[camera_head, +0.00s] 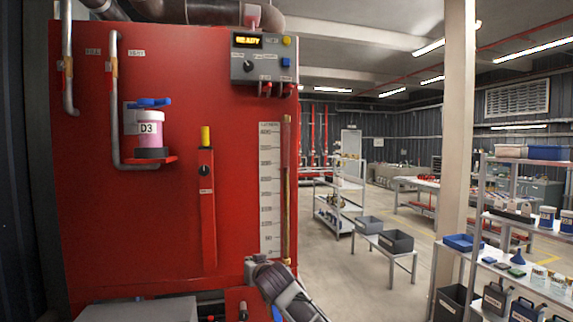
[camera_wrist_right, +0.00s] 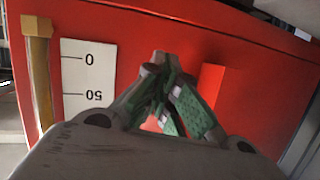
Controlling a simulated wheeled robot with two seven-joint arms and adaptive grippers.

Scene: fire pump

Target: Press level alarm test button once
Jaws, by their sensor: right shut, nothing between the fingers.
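A grey control box (camera_head: 262,62) is mounted at the top right of the large red tank (camera_head: 110,220) in the head view. It has a lit display (camera_head: 248,41), a dark knob (camera_head: 248,66), a yellow button (camera_head: 286,41) and a blue button (camera_head: 286,62). Their labels are too small to read, so I cannot tell which is the level alarm test button. My right gripper (camera_head: 258,271) is low in front of the tank, well below the box. In the right wrist view the gripper (camera_wrist_right: 162,62) is shut and empty, facing the red surface. My left gripper is out of view.
A white level scale (camera_head: 269,190) and a brass tube (camera_head: 286,190) run down the tank's right edge. A pink jar (camera_head: 150,130) stands on a red bracket at left. Shelves and tables stand to the right, with open floor between.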

